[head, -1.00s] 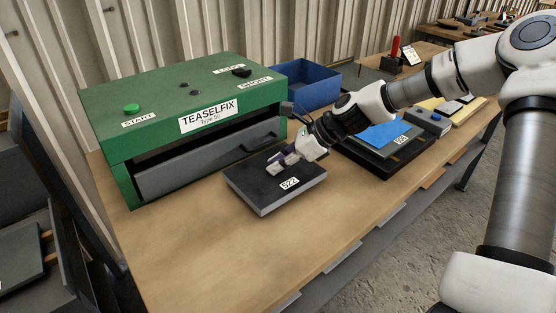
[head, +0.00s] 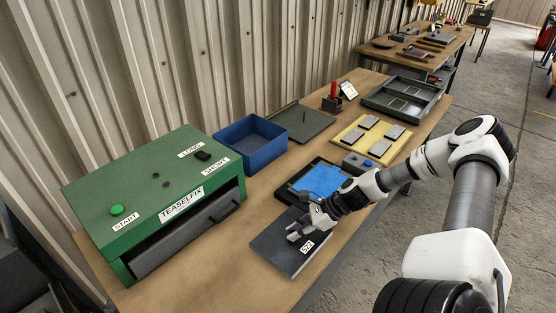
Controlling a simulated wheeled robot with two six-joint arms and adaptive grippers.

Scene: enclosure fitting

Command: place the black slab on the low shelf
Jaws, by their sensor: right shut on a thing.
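The black slab (head: 278,248) is a flat dark block with a white "522" label, in front of the green machine in the head view. My right gripper (head: 300,234) is shut on the slab, its fingers at the slab's far right part. The slab is level or nearly so; I cannot tell whether it touches the bench or hangs just above it. I cannot pick out the low shelf with certainty in this view. My left gripper is out of view.
The green TEASELFIX machine (head: 150,185), with a grey drawer front, stands left on the wooden bench (head: 225,268). A blue bin (head: 250,142) is behind. A black tray (head: 290,194) with a blue sheet lies beyond my gripper. A yellow board (head: 368,139) is farther back.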

